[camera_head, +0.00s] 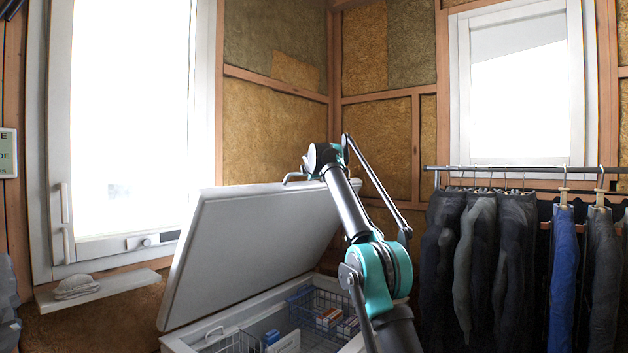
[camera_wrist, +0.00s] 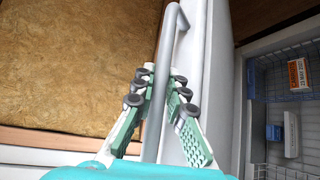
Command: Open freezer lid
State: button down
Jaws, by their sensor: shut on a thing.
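The white freezer lid (camera_head: 240,250) is raised and tilted open over the chest freezer (camera_head: 180,340) in the head view. Its grey bar handle (camera_head: 293,177) is at the lid's upper edge and also runs up the wrist view (camera_wrist: 170,40). My gripper (camera_wrist: 160,85) has its green-padded fingers on both sides of this handle and is shut on it. The lid's edge (camera_wrist: 194,75) is just right of the handle in the wrist view.
Inside the freezer are wire baskets (camera_head: 318,308) and several packages (camera_head: 328,317). A clothes rack (camera_head: 520,169) with hanging trousers stands close on the right. A window (camera_head: 130,120) and a sill with a folded cloth (camera_head: 77,286) are left of the lid.

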jog(key=shift+r, duration=0.1)
dwell(0.3)
jog(key=c, duration=1.5)
grip_release()
jog(key=shift+c, duration=0.2)
jog(key=shift+s, duration=0.1)
jog(key=v, duration=1.2)
